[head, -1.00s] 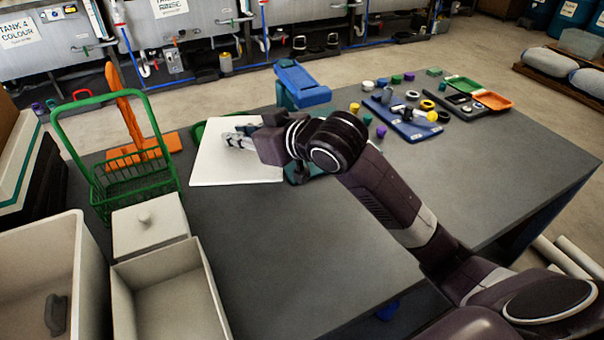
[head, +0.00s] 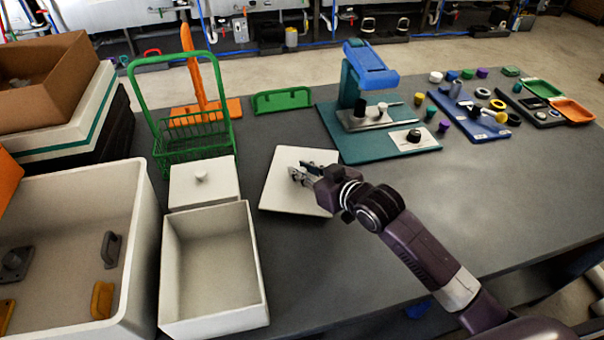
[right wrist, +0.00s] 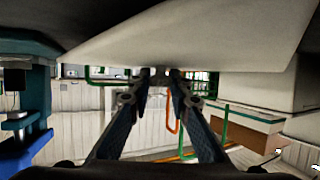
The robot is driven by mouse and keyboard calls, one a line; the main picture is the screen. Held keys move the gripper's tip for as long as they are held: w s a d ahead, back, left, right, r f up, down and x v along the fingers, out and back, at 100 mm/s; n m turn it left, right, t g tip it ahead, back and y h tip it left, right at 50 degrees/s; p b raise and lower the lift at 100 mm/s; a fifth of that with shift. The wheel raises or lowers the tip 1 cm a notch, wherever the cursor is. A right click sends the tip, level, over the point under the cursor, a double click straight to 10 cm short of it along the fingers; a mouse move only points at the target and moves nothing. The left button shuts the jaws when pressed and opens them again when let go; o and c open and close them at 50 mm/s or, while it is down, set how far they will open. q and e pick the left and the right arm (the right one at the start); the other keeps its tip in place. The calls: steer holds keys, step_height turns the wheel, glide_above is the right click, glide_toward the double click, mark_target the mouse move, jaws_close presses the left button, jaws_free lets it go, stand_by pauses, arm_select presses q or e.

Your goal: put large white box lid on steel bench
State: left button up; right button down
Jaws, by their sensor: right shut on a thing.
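The large white box lid (head: 278,191) is a flat white square in the middle of the head view, held over the grey bench top (head: 370,275). My right gripper (head: 297,175) is shut on it near its centre; the fingers hide what they grip. The lid looks slightly tilted, and I cannot tell whether its lower edge touches the bench. In the right wrist view the lid (right wrist: 200,42) spans the top, against the fingertips (right wrist: 160,78). My left gripper is not in view.
A large open white box (head: 140,215) stands at left, beside a smaller open box (head: 262,262) and a lidded white box (head: 190,196). A green basket (head: 158,152) and a teal fixture (head: 345,152) stand behind. Bench in front of the lid is clear.

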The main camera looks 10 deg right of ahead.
steer(key=shift+f, duration=0.65)
steer(key=shift+f, duration=0.15)
steer(key=c, duration=1.8)
jaws_free()
steer(key=shift+o, duration=0.2)
steer(key=v, duration=1.2)
steer(key=shift+b, duration=0.4)
